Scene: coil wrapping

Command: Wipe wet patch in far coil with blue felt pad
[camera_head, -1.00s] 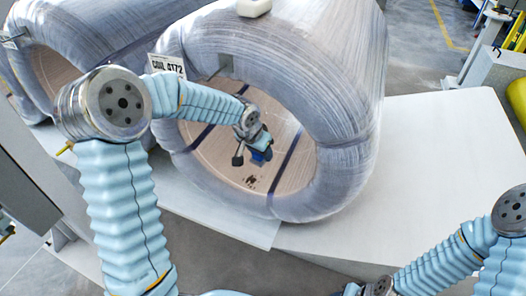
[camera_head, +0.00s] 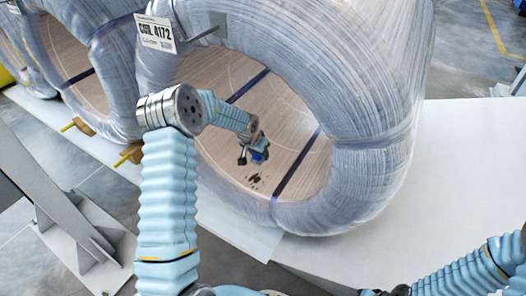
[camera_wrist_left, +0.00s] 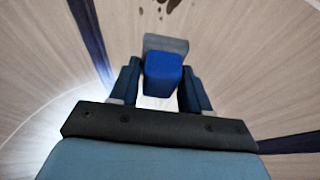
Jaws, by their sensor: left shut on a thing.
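The wrapped coil (camera_head: 365,180) with the tag "COIL 4172" (camera_head: 155,33) fills the middle of the head view, its wide bore open toward me. My left arm reaches into that bore. My left gripper (camera_head: 258,156) is shut on the blue felt pad (camera_wrist_left: 163,75), which has a grey edge at its far side. The dark wet patch (camera_head: 255,179) lies on the bore's inner surface just below the gripper in the head view. It also shows at the top of the left wrist view (camera_wrist_left: 165,8), beyond the pad and apart from it. My right gripper cannot be made out.
Another wrapped coil (camera_head: 110,75) stands to the left. Dark blue straps (camera_head: 297,166) cross the bore. A grey metal bracket (camera_head: 75,225) stands at the lower left. The pale platform (camera_head: 460,165) is bare to the right. My right arm is at the lower right.

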